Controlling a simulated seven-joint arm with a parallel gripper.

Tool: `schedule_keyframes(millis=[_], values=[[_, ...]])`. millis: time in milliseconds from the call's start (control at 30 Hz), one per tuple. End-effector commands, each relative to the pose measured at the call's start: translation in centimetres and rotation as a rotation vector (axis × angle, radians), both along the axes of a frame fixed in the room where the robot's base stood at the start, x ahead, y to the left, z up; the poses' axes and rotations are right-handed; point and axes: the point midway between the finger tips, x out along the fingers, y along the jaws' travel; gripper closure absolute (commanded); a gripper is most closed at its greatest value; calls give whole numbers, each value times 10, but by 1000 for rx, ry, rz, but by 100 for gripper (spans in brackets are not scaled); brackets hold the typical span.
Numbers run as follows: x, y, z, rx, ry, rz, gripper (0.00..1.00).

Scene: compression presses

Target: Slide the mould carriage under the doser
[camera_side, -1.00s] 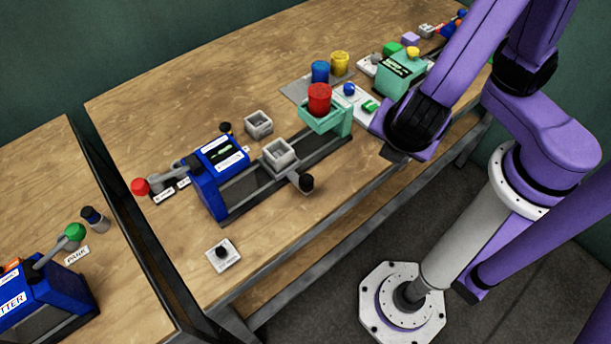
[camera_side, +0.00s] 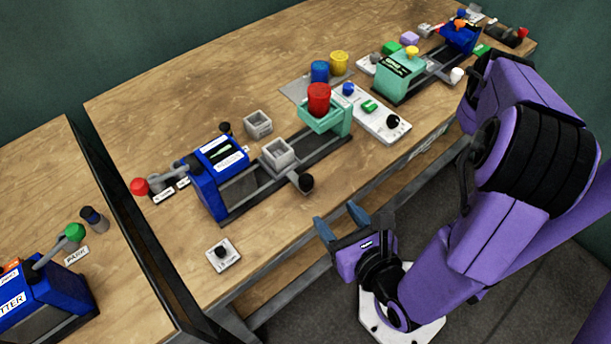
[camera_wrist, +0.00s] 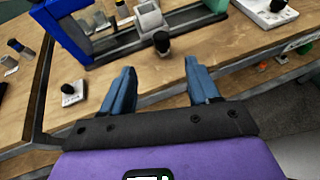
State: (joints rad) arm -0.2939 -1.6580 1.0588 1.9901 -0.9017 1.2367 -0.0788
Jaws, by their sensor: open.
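The mould carriage (camera_side: 278,152) is a grey open box on the dark rails, between the blue press (camera_side: 217,176) and the green doser (camera_side: 331,118), which carries a red canister (camera_side: 319,98). A grey arm with a black knob (camera_side: 306,183) sticks out from the carriage toward the table's front edge. In the wrist view the carriage (camera_wrist: 148,18) and its knob (camera_wrist: 161,42) lie ahead, between and beyond the fingertips. My gripper (camera_side: 338,219) is open and empty, in front of the table edge, apart from the knob. It also shows in the wrist view (camera_wrist: 162,74).
A loose grey mould (camera_side: 258,123) stands behind the rails. A white plate with a black knob (camera_side: 223,254) lies near the front left. Blue (camera_side: 320,72) and yellow (camera_side: 339,63) canisters stand behind the doser. The table front between plate and rails is clear.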

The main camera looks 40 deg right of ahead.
Motion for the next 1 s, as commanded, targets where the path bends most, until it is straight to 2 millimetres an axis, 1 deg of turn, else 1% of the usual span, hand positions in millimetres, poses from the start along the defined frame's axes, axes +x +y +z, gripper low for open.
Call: schedule_keyframes(millis=[33,100,600,800,1000], values=[[9,-4,-4,-4,0,-5,40],[21,-7,-9,-3,1,-6,40],[103,-29,-44,0,2,-7,40],[127,-35,-54,1,2,-4,40],[137,-38,-59,1,2,-2,40]])
